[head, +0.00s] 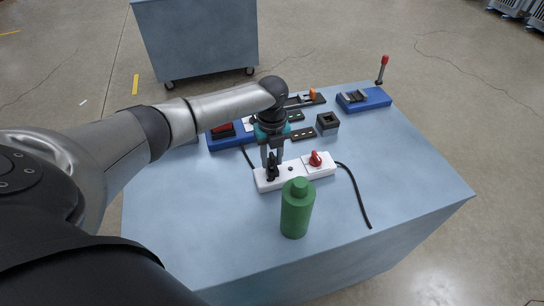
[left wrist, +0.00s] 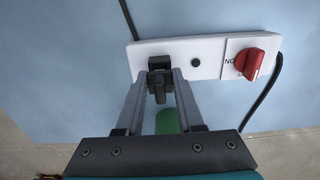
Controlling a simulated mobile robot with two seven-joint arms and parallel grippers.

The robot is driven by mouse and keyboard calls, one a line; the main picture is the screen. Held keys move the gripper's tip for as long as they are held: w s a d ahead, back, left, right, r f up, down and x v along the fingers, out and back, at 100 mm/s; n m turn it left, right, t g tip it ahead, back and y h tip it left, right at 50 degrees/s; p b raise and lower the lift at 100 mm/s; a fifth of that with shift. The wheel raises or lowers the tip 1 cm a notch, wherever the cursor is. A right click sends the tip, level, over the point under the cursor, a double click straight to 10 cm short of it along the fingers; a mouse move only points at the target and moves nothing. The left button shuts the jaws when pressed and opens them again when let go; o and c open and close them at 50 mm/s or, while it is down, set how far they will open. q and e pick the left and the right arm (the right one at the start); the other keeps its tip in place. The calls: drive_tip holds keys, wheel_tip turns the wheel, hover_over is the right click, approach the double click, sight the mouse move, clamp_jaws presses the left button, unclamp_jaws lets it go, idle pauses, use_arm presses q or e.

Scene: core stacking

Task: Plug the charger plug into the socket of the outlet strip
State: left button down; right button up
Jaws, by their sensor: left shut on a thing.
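The white outlet strip (head: 299,173) lies on the table and also shows in the left wrist view (left wrist: 217,49). A dark round socket (left wrist: 196,62) is visible near its middle, and a red rotary switch (left wrist: 250,63) is at its right end. My left gripper (head: 272,164) points down at the strip's left end. It is shut on the black charger plug (left wrist: 160,78), which also shows in the head view (head: 272,173). The plug is over the strip's left end, left of the visible socket. Its underside is hidden, so I cannot tell whether it is seated. My right gripper is not in view.
A green bottle (head: 297,210) stands just in front of the strip. A black cable (head: 358,196) runs from the strip's right end. Behind are a blue base (head: 375,100), a dark square block (head: 328,122) and small dark parts. The table's right side is clear.

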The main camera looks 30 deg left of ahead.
use_arm(q)
drive_tip(key=shift+f+b, duration=0.35)
drive_tip(key=shift+f, duration=0.25)
drive_tip(key=shift+r, duration=0.1)
drive_tip(key=shift+r+p, duration=0.65)
drive_tip(key=shift+p, duration=0.2)
drive_tip(key=shift+p, duration=0.45)
idle(1.1)
drive_tip(key=shift+f+b, duration=0.6)
drive_tip(key=shift+f, duration=0.2)
drive_tip(key=shift+r, duration=0.15)
drive_tip(key=shift+r+p, duration=0.65)
drive_tip(key=shift+p, duration=0.2)
